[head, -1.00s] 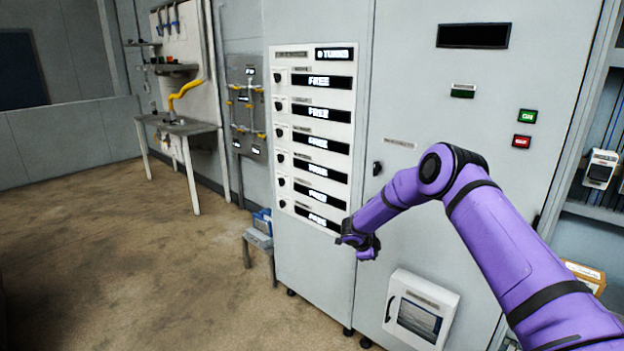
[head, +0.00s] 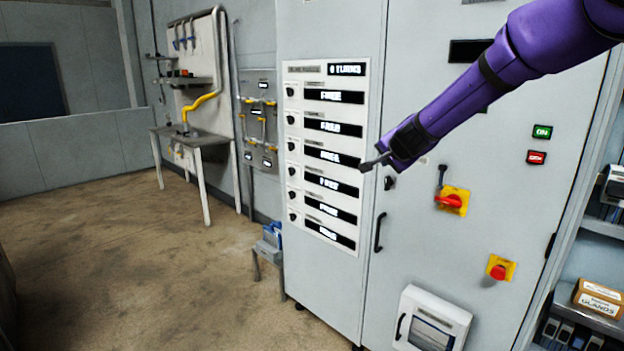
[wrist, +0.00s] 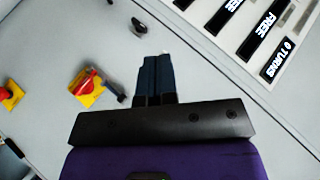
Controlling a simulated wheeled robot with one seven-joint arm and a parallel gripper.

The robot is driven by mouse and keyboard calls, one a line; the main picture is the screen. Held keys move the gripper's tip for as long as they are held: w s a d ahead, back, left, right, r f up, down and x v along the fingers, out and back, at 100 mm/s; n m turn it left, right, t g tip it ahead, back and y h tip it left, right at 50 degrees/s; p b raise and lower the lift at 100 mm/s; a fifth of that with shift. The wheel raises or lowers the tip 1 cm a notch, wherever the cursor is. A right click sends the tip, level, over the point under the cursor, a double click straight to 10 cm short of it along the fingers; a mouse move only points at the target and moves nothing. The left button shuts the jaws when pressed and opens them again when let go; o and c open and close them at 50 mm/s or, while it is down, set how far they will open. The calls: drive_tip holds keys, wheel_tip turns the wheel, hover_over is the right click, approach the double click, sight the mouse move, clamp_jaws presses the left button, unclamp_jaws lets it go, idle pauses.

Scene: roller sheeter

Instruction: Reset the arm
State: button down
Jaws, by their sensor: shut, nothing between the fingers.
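My purple arm reaches in from the upper right of the head view. My gripper (head: 376,163) is in front of the grey cabinet (head: 420,255), between the white label panel and the cabinet door. In the wrist view the two dark fingers of my gripper (wrist: 154,62) lie together, shut and empty. The gripper appears apart from the cabinet face, though the exact gap cannot be told.
The white panel (head: 290,235) has several knobs and dark displays. A red-and-yellow rotary switch (head: 452,201), a red button on yellow (head: 499,268), a black door handle (head: 379,232) and a white box (head: 408,297) are on the cabinet. Open floor (head: 130,270) lies left.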

drive_tip(key=s+d+r+n+g+y, duration=0.1)
drive_tip(key=s+r+n, duration=0.25)
drive_tip(key=s, duration=0.75)
drive_tip(key=s+d+r+n+g, duration=0.1)
drive_tip(key=s+r+n, duration=0.3)
drive_tip(key=s, duration=0.8)
drive_tip(key=s+d+f+g+h, duration=0.1)
drive_tip(key=s+d, duration=0.1)
drive_tip(key=s, duration=0.6)
drive_tip(key=s+d+f+n+g, duration=0.1)
drive_tip(key=s+d, duration=0.2)
drive_tip(key=s, duration=0.6)
drive_tip(key=s+d+f+g+h, duration=0.1)
drive_tip(key=s+d+g, duration=0.1)
drive_tip(key=s, duration=0.7)
drive_tip(key=shift+d+f+n+h, duration=0.2)
drive_tip(key=shift+d+n+h, duration=0.15)
drive_tip(key=shift+d, duration=0.4)
drive_tip(key=c, duration=1.8)
unclamp_jaws()
drive_tip(key=shift+c, duration=0.2)
